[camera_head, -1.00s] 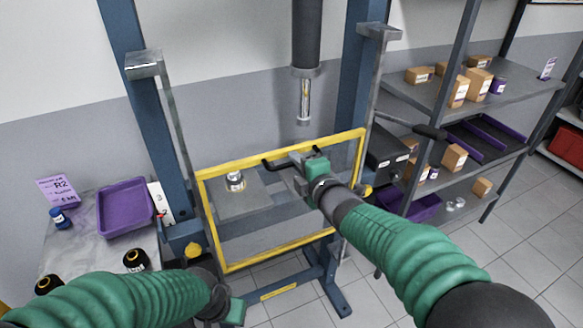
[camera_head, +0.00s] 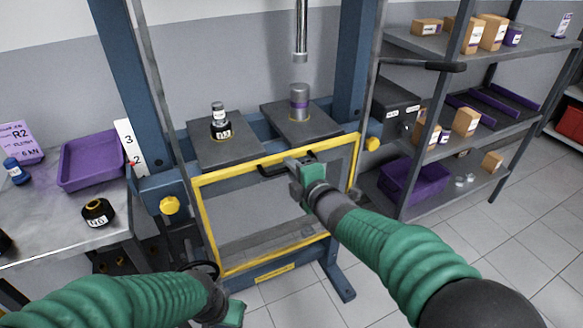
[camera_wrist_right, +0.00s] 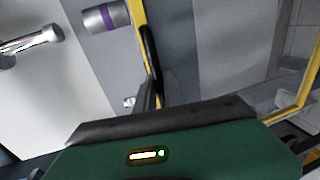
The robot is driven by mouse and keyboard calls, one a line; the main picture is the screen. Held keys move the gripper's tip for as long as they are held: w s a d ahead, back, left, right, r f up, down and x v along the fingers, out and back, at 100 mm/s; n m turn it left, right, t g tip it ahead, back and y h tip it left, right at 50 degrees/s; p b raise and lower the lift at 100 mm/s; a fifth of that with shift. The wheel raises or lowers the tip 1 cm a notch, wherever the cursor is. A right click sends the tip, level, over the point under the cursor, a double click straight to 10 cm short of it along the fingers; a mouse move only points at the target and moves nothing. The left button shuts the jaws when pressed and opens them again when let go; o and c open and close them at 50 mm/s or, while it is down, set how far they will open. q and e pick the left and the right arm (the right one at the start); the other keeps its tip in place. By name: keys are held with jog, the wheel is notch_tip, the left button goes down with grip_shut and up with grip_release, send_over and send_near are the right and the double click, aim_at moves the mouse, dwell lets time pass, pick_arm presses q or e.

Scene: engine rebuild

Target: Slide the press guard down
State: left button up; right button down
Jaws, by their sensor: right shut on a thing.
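The press guard is a clear panel in a yellow frame (camera_head: 208,225), in front of the blue press. Its top bar lies below the two dark press plates, which show uncovered above it. A black handle (camera_head: 270,171) sits on the top bar. My right gripper (camera_head: 297,165) is shut on this handle. The right wrist view shows the handle (camera_wrist_right: 151,60) running up from the fingers beside the yellow bar. My left gripper (camera_head: 232,312) hangs low at the bottom, apart from the guard; its jaws are unclear.
A purple tray (camera_head: 92,160) is on the left bench. Shelves (camera_head: 490,115) stand on the right.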

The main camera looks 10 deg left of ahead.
jog(key=shift+f, duration=0.1)
jog(key=c, duration=1.8)
grip_release()
jog(key=o, duration=0.3)
jog(key=shift+w+f, duration=0.1)
jog(key=shift+w, duration=0.1)
jog(key=shift+o, duration=0.2)
jog(key=shift+s, duration=0.1)
jog(key=p+v, duration=0.1)
jog(key=v, duration=1.5)
jog(key=shift+s+d+p, duration=0.2)
jog(key=shift+s+p, duration=0.1)
jog(key=shift+p, duration=0.05)
